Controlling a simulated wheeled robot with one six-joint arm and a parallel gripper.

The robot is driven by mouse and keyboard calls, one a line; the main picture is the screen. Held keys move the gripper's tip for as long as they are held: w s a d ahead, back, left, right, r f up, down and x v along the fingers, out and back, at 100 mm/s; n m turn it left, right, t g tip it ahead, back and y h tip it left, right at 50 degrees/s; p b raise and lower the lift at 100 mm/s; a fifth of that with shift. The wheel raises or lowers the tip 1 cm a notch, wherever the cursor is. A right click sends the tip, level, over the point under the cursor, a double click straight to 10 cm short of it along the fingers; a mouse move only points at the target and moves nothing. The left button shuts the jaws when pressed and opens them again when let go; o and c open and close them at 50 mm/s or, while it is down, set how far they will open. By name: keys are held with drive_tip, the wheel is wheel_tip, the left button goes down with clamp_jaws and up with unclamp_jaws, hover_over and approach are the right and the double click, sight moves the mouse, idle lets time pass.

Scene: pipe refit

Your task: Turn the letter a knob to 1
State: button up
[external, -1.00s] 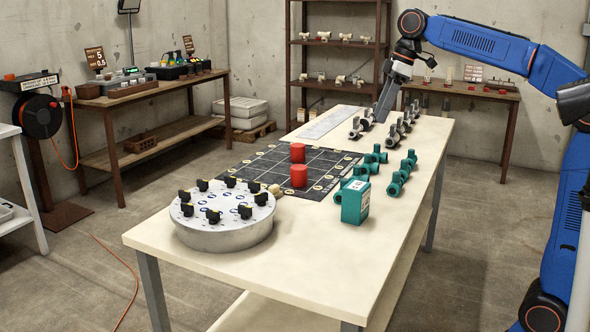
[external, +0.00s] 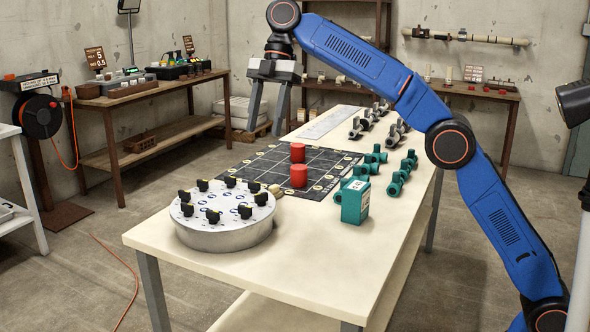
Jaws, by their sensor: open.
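A round grey drum (external: 224,238) stands on the near left part of the cream table. Several black knobs with yellow marks, such as this near one (external: 213,215), sit in a ring on its pale top. The letters and numbers by the knobs are too small to read, so I cannot tell which is the letter a knob. My gripper (external: 266,136) is open and empty, with its two grey fingers pointing down. It hangs in the air, high above the table and behind the drum in the picture, apart from everything.
A black grid mat (external: 258,168) with two red cylinders (external: 299,175) lies behind the drum. A teal box (external: 355,202) and teal valves (external: 396,182) stand to the right. Grey fittings (external: 362,125) are at the far end. The table's near right part is clear.

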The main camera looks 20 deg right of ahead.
drive_tip(key=s+a+n, duration=0.1)
drive_tip(key=s+a, duration=0.1)
approach(245, 206)
drive_tip(key=x, duration=0.8)
drive_tip(key=shift+a+f, duration=0.1)
drive_tip(key=shift+f, duration=0.1)
drive_tip(key=c, duration=1.1)
